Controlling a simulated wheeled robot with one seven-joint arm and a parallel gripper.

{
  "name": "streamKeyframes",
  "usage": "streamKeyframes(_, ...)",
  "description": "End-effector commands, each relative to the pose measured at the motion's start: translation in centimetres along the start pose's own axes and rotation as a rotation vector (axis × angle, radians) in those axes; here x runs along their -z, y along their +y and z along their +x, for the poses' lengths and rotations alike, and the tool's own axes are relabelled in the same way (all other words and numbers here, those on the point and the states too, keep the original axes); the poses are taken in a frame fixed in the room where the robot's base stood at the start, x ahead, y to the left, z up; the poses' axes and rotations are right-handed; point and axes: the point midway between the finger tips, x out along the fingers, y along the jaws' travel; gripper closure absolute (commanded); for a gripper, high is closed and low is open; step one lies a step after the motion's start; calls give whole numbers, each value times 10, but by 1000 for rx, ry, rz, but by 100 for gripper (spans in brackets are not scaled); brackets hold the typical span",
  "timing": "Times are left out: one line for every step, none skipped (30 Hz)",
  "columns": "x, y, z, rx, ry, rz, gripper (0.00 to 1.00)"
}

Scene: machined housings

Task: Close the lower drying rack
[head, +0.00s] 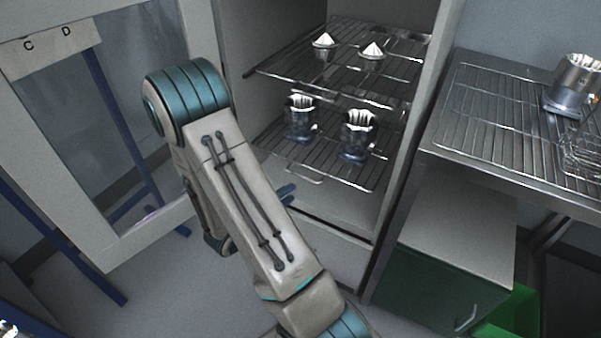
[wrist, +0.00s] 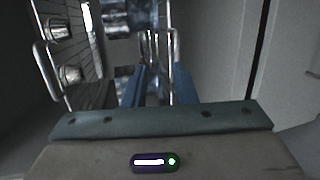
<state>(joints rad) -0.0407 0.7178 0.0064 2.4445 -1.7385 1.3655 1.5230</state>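The lower drying rack (head: 330,171) is a wire shelf inside the open grey cabinet, with a small loop handle (head: 303,174) at its front. Two metal housings with fluted tops, the left one (head: 300,118) and the right one (head: 358,134), stand upright on it. How far the rack sticks out is hard to tell. My gripper (wrist: 161,88) shows two blue fingers apart in the wrist view, with thin metal bars beyond and between them. In the head view a blue fingertip (head: 286,191) shows just below and left of the handle; my arm hides the rest. Contact with the handle cannot be told.
The upper rack (head: 345,72) holds two small cone-topped parts (head: 323,44). The cabinet's windowed door (head: 110,130) stands open at left. At right, a steel table (head: 490,115) carries a metal housing (head: 577,82) and a wire basket; a green bin (head: 515,312) is below.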

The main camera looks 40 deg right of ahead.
Motion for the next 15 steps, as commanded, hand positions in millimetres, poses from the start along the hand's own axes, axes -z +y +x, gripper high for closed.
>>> streamKeyframes(7, -7, 0, -7, 45, -3, 75)
streamKeyframes(11, -12, 0, -10, 71, 2, 75)
streamKeyframes(16, -16, 0, -13, 102, 7, 75)
streamKeyframes(19, -19, 0, -13, 122, 12, 75)
streamKeyframes(22, -22, 0, -13, 138, 15, 75)
streamKeyframes(24, -25, 0, -12, 155, 19, 75)
streamKeyframes(26, -27, 0, -12, 165, 22, 75)
streamKeyframes(27, -28, 1, -12, 171, 24, 75)
streamKeyframes(28, -29, 3, -12, 177, 26, 75)
streamKeyframes(29, -29, 5, -12, 179, 28, 75)
streamKeyframes(30, -30, 8, -12, 180, 29, 75)
streamKeyframes(30, -30, 13, -12, 178, 30, 75)
streamKeyframes(31, -29, 17, -12, 178, 30, 75)
streamKeyframes(32, -29, 22, -12, 177, 29, 75)
streamKeyframes(32, -28, 30, -13, 176, 29, 75)
